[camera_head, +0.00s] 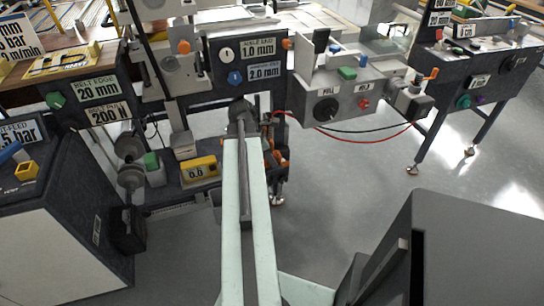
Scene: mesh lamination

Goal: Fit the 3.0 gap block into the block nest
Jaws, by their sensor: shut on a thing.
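My pale green arm reaches up the middle of the view to the front of the dark machine. My gripper (243,116) is at its far end, small and partly covered by the arm, just below the dark panel with the 1.0 mm and 2.0 mm labels. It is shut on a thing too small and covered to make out. I cannot read a 3.0 mark on any block, and I cannot pick out the block nest.
A yellow box reading 0.0 (199,168) sits on the low shelf left of my arm. A grey box with a black knob (326,110) is at the right of the gripper. A dark cabinet (62,220) stands at left. The floor at right (350,190) is clear.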

